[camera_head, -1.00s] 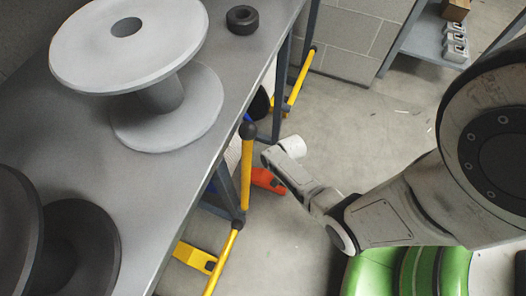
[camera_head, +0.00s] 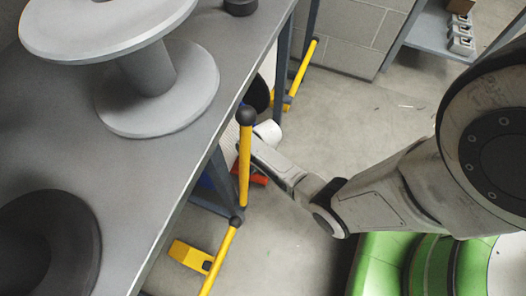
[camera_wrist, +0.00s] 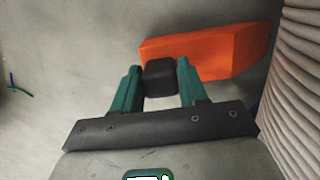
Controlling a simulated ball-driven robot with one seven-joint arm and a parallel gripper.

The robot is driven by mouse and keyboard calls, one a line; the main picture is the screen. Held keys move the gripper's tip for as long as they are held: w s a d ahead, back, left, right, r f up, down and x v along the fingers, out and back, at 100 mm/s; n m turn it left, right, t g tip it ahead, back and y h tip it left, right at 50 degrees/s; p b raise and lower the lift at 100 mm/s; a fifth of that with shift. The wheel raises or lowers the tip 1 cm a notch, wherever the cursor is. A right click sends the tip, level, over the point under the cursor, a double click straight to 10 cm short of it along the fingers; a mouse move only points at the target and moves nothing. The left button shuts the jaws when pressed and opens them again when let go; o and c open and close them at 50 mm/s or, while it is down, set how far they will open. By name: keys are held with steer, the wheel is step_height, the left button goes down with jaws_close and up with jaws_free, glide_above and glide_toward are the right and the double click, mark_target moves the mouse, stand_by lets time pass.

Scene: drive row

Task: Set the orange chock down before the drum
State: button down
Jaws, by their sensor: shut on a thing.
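The orange chock (camera_wrist: 215,48) lies across the top of the wrist view, with a dark block-shaped grip (camera_wrist: 159,78) on its near side. My gripper (camera_wrist: 159,66) has its teal fingers closed on either side of that grip. The pale ribbed drum (camera_wrist: 296,60) fills the right edge, close to the chock's right end. The bench and rail hide most of the drum there. I cannot tell whether the chock touches the floor.
A grey bench (camera_head: 165,180) carrying large spools (camera_head: 150,95) stands on the left. A yellow rail (camera_head: 245,165) with a black ball end runs along its side, close to my arm. A yellow foot (camera_head: 188,256) sits lower left. Bare floor (camera_head: 345,125) lies right of the bench.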

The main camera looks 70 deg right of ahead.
steer(key=shift+f, duration=0.1)
steer(key=c, duration=0.6)
jaws_free()
step_height(320, 180, up, 12)
steer(key=d+p, duration=0.1)
steer(key=p, duration=0.6)
steer(key=shift+d, duration=0.4)
